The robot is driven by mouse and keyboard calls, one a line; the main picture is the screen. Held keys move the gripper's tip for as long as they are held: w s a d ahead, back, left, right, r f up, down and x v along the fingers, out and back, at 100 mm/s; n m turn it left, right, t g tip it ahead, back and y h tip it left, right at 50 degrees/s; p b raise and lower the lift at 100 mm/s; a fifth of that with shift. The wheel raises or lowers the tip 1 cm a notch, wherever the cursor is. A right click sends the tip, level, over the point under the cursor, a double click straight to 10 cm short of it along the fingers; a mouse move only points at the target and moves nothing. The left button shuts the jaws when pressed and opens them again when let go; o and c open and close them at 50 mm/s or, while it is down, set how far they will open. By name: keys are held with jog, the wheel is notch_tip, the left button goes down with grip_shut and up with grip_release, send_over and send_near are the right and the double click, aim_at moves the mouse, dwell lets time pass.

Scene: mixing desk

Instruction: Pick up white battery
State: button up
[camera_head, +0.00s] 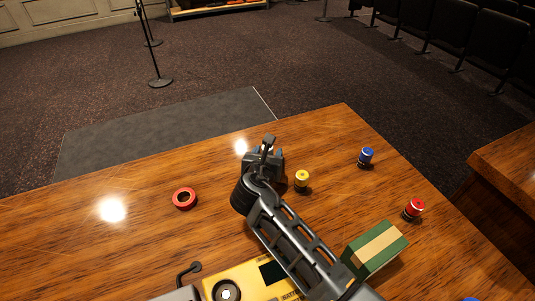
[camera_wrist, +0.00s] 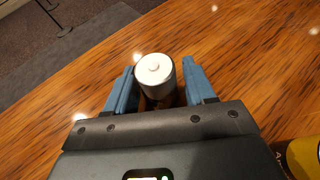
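The white battery (camera_wrist: 155,78) stands upright on the wooden table in the wrist view, with its round white top facing the camera. It is between the two blue fingers of my gripper (camera_wrist: 160,88). The left finger is very close to its side, and a narrow gap shows between the battery and the right finger. The fingers are spread around it. In the head view my gripper (camera_head: 266,150) points down near the far side of the table, and the white battery is hidden behind it.
A yellow battery (camera_head: 302,179) stands just right of my gripper; blue (camera_head: 366,157) and red (camera_head: 415,208) ones stand farther right. A red tape ring (camera_head: 184,199) lies left. A green-and-tan box (camera_head: 375,248) and a yellow device (camera_head: 250,283) are at the front. The table's left is mostly clear.

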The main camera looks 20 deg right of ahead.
jog(key=c, duration=0.9)
jog(key=shift+r, duration=0.2)
